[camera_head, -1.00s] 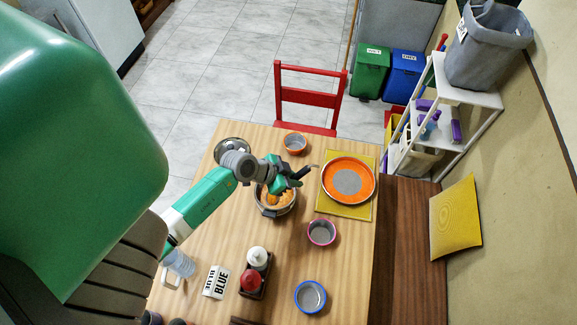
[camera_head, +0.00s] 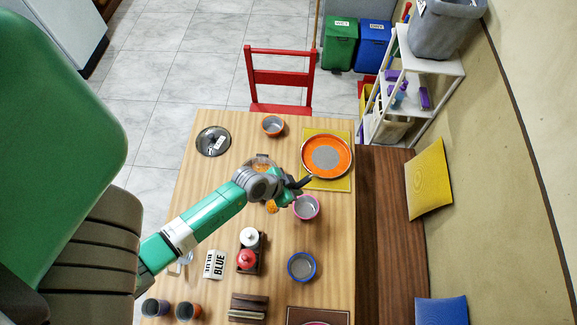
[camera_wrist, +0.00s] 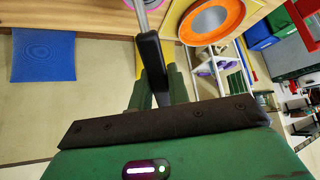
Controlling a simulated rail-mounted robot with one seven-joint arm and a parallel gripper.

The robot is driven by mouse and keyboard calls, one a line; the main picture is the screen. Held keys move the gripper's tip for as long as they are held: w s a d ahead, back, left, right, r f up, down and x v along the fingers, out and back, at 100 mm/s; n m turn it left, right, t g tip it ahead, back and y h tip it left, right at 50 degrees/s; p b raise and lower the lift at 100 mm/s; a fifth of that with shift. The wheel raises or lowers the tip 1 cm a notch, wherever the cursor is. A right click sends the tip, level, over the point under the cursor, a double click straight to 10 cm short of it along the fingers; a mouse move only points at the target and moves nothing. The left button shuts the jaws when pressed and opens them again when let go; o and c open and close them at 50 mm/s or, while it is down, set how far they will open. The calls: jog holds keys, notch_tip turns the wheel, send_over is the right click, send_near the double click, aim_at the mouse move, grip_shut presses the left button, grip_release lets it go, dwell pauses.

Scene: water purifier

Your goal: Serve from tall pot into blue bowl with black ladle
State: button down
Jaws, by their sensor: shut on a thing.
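My gripper (camera_head: 292,192) is shut on the black ladle (camera_wrist: 152,62). In the wrist view the ladle's black handle is between my fingers and its metal shaft runs up out of the picture.
A pink bowl (camera_head: 306,207) is right beside my gripper. An orange plate (camera_head: 344,156) lies on a yellow mat (camera_head: 330,184). Red and white bottles (camera_head: 247,259) stand left of the blue bowl.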

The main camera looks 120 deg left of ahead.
jog(key=w+d+f+g+h+p, duration=0.1)
jog(key=w+d+p, duration=0.3)
jog(key=w, duration=0.5)
jog(key=w+d+h+p, duration=0.1)
jog(key=w+d, duration=0.5)
jog(key=w, duration=0.3)
notch_tip(320, 180, down, 5)
jog(key=y+b, duration=0.1)
jog(key=b, duration=0.4)
jog(key=s+d+r+t+y+b, duration=0.2)
jog(key=s+d+t+y+b, duration=0.35)
jog(key=b, duration=0.65)
jog(key=w+a+r+g+h+p, duration=0.2)
jog(key=w+a+g+h+p, duration=0.3)
jog(key=p, duration=1.2)
jog(key=shift+w+a+r+g+h, duration=0.35)
jog(key=shift+g+h, duration=0.1)
jog(key=shift+h, duration=0.2)
jog(key=shift+s, duration=0.1)
